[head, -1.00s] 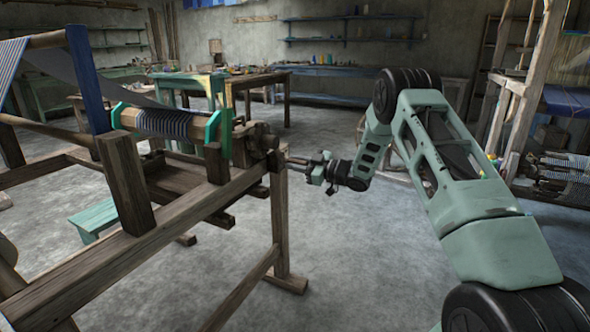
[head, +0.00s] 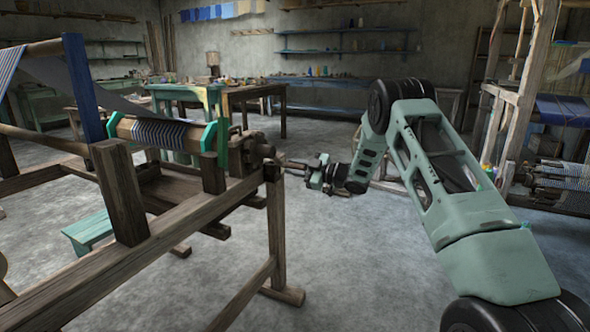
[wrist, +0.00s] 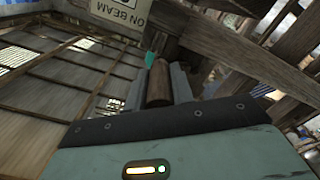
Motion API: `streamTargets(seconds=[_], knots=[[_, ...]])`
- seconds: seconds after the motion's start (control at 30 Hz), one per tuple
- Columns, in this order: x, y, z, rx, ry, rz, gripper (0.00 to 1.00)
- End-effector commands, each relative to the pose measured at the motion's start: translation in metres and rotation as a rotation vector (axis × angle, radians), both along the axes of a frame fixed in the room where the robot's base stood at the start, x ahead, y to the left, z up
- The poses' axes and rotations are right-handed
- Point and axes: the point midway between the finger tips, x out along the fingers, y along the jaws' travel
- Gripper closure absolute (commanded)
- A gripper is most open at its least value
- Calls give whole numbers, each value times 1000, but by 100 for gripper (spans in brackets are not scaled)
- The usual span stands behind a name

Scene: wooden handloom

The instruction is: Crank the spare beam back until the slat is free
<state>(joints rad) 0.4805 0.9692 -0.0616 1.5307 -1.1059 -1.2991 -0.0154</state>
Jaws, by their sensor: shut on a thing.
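The beam (head: 165,133) lies across the loom frame in the head view, wound with striped cloth, with green end pieces (head: 216,138). A wooden hub (head: 258,148) sits at its right end, with a thin crank arm reaching right from it. My gripper (head: 313,173) is at the end of that crank, right of the frame. In the wrist view, a round wooden crank handle (wrist: 158,88) stands between my fingers (wrist: 180,84), which are shut on it. I cannot make out the slat clearly in either view.
A thick wooden frame rail (head: 120,265) and post (head: 276,235) stand close left of my gripper. A small teal bench (head: 88,232) is under the loom. A second wooden frame (head: 515,110) stands at the right. The floor between is clear.

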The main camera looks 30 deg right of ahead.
Motion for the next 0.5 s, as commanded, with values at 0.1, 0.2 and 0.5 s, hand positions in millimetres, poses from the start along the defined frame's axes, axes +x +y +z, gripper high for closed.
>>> streamTargets(seconds=[0.1, 0.2, 0.5], knots=[[-1, -2, 0, -2, 1, -3, 100], [-1, -2, 0, -2, 1, -4, 100], [0, -1, 0, -1, 1, -2, 55]])
